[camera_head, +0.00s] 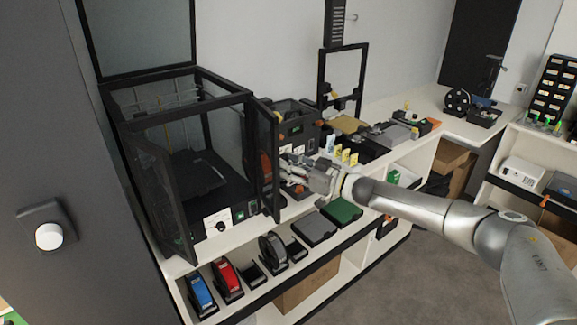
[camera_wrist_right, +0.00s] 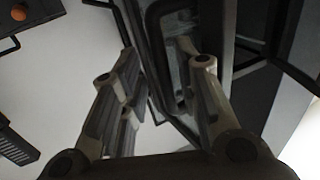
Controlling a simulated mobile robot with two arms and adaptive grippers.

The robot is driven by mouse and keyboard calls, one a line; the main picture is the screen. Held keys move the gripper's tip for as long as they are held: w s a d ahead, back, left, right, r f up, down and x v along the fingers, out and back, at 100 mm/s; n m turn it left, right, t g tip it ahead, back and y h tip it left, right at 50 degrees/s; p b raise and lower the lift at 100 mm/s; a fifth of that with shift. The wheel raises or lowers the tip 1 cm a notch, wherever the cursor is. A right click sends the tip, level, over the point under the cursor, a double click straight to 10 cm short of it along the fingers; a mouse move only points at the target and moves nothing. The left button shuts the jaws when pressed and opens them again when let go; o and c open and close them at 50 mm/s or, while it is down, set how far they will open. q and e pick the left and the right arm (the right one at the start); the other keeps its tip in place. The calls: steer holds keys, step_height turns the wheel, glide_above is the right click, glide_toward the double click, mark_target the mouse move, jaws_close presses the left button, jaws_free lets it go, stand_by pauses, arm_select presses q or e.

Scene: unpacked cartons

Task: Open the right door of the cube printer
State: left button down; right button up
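The cube printer (camera_head: 215,165) is a black-framed box on the white counter, at the left of the head view. Its lid (camera_head: 137,35) stands upright. Its left door (camera_head: 160,190) is swung out toward the front. Its right door (camera_head: 265,160) also stands swung outward, away from the front opening. My right gripper (camera_head: 287,168) is beside the right door, on its right side. In the right wrist view its fingers (camera_wrist_right: 158,70) are spread apart, with a dark frame edge beyond and between them; contact cannot be told. My left gripper is not in view.
Other printers (camera_head: 296,125) stand close behind the right gripper. The grey floor (camera_head: 400,280) in front is clear.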

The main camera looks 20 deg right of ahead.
steer(key=shift+d, duration=0.1)
steer(key=v, duration=1.2)
